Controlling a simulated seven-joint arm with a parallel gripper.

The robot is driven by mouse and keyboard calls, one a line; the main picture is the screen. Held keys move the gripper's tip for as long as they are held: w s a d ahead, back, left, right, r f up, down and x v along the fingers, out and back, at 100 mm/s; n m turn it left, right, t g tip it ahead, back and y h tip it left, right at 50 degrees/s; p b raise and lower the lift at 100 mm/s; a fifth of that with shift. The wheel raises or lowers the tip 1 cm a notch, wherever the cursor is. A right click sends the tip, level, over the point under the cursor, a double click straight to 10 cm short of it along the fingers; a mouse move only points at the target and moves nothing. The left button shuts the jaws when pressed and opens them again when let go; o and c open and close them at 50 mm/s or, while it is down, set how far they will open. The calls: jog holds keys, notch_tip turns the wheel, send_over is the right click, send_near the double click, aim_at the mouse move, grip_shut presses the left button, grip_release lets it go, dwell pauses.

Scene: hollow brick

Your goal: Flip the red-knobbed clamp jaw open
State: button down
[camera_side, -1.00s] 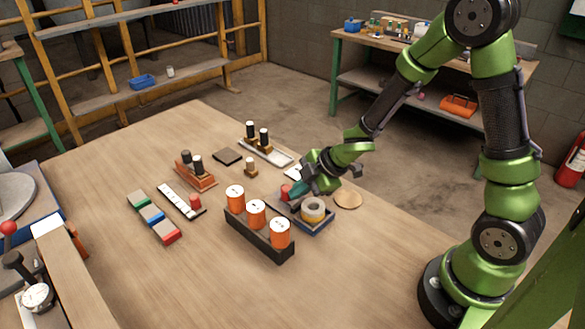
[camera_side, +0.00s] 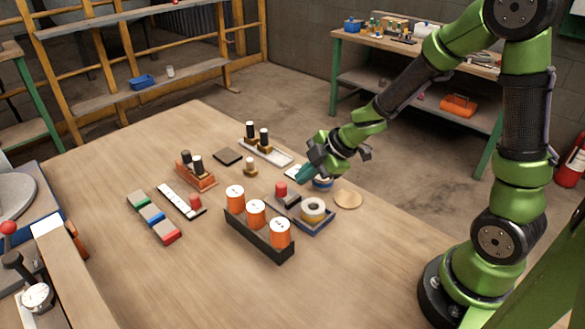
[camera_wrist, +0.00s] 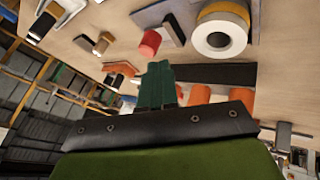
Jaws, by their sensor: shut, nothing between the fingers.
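A red knob (camera_side: 281,188) stands on a small dark grey clamp body (camera_side: 290,200) beside the blue tray in the side view. The red knob (camera_wrist: 150,42) also shows in the wrist view, beside a grey plate (camera_wrist: 165,18). I cannot tell how far the jaw is swung. My gripper (camera_side: 304,174) is shut and empty, with teal fingers above and behind the knob, apart from it. In the wrist view the closed fingers (camera_wrist: 156,82) show below the knob. A second red knob (camera_side: 195,201) sits at the end of a white strip (camera_side: 177,199).
A dark rack (camera_side: 262,243) with orange cylinders stands in front. A round tan disc (camera_side: 348,199) lies right. The front of the table is clear.

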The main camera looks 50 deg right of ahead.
jog(key=shift+v, duration=2.3)
